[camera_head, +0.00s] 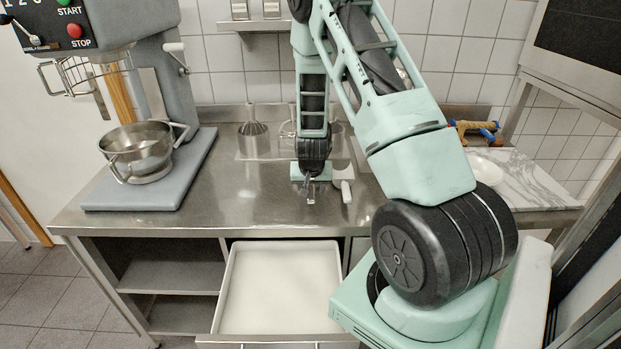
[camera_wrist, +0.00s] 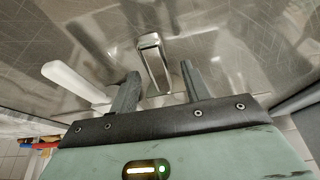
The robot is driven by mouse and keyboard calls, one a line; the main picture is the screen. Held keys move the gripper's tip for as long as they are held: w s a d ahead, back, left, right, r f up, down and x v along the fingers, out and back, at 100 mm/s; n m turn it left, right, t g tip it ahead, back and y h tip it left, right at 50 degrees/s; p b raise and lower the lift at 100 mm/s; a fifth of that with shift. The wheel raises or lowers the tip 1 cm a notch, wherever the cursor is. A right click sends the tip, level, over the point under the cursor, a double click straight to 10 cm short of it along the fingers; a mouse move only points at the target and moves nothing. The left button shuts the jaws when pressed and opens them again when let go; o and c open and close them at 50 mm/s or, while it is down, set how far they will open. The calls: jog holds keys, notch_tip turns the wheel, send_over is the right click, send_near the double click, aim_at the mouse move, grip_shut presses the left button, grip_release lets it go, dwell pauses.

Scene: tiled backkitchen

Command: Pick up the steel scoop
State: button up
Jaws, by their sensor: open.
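The steel scoop (camera_wrist: 152,58) appears to be the shiny narrow metal piece between my fingers in the wrist view; its far part is hard to make out against the steel worktop. My gripper (camera_wrist: 159,72) is open, with one finger on each side of this piece and gaps visible between. In the head view my gripper (camera_head: 309,186) points down low over the middle of the worktop (camera_head: 240,200), and it largely hides the scoop. I cannot tell whether the fingers touch the worktop.
A white-bladed tool (camera_head: 344,178) lies just right of my gripper; it also shows in the wrist view (camera_wrist: 75,82). Steel utensils (camera_head: 253,138) stand behind. A mixer with a steel bowl (camera_head: 137,150) is left, a marble slab (camera_head: 520,178) right. An open white drawer (camera_head: 280,290) juts out below.

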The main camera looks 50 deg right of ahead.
jog(key=shift+x, duration=0.75)
grip_shut()
jog(key=shift+r, duration=0.1)
